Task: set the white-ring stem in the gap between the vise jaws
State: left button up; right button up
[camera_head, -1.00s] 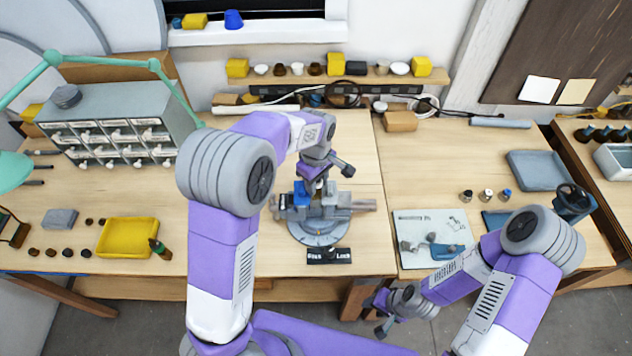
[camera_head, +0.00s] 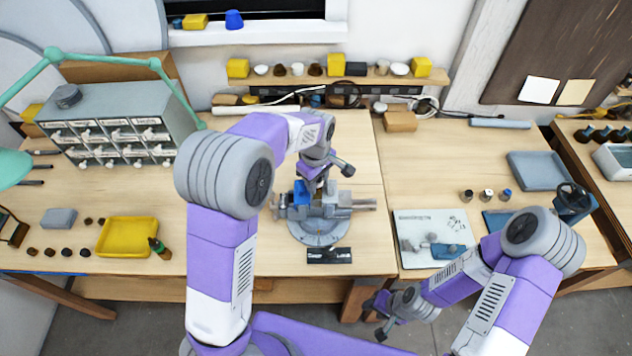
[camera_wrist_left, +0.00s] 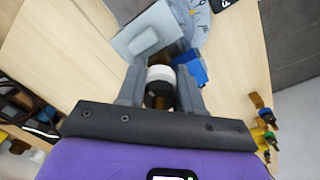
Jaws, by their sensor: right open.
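The white-ring stem (camera_wrist_left: 160,74) shows in the left wrist view as a short dark cylinder with a white band. It sits between the fingers of my left gripper (camera_wrist_left: 161,92), which are shut on it. In the head view my left gripper (camera_head: 313,184) points down at the vise (camera_head: 318,232), and the stem is hard to make out there. The vise's grey block (camera_wrist_left: 145,35) and a blue part (camera_wrist_left: 190,68) lie close around the stem in the wrist view. I cannot tell how deep the stem is in the jaw gap. My right gripper (camera_head: 382,318) is open and empty, low at the bench front.
A black label plate (camera_head: 329,256) lies in front of the vise. A yellow tray (camera_head: 127,237) and a drawer cabinet (camera_head: 115,120) stand left. Several small parts (camera_head: 486,195) and a white sheet (camera_head: 410,222) are to the right. Bench between cabinet and vise is mostly clear.

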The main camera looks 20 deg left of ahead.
pick_arm(q)
jog(key=o, duration=0.4)
jog(key=shift+s+a+f+g, duration=0.15)
jog(key=shift+s+f, duration=0.2)
jog(key=shift+f, duration=0.2)
jog(key=shift+s+f+g, duration=0.15)
jog(key=shift+s+f, duration=0.2)
jog(key=shift+f, duration=0.2)
pick_arm(e)
jog(key=shift+f, duration=0.1)
pick_arm(q)
jog(key=shift+o, duration=0.2)
jog(key=r, duration=0.2)
jog(key=w+r, duration=0.1)
jog(key=r, duration=0.1)
jog(key=shift+w+r, duration=0.2)
jog(key=shift+r, duration=0.2)
jog(key=r, duration=0.2)
jog(key=s+r, duration=0.1)
jog(key=r, duration=0.1)
jog(key=shift+r, duration=0.35)
jog(key=shift+w+r, duration=0.1)
jog(key=shift+w, duration=0.1)
pick_arm(e)
jog(key=shift+w+f, duration=0.1)
jog(key=shift+w, duration=0.35)
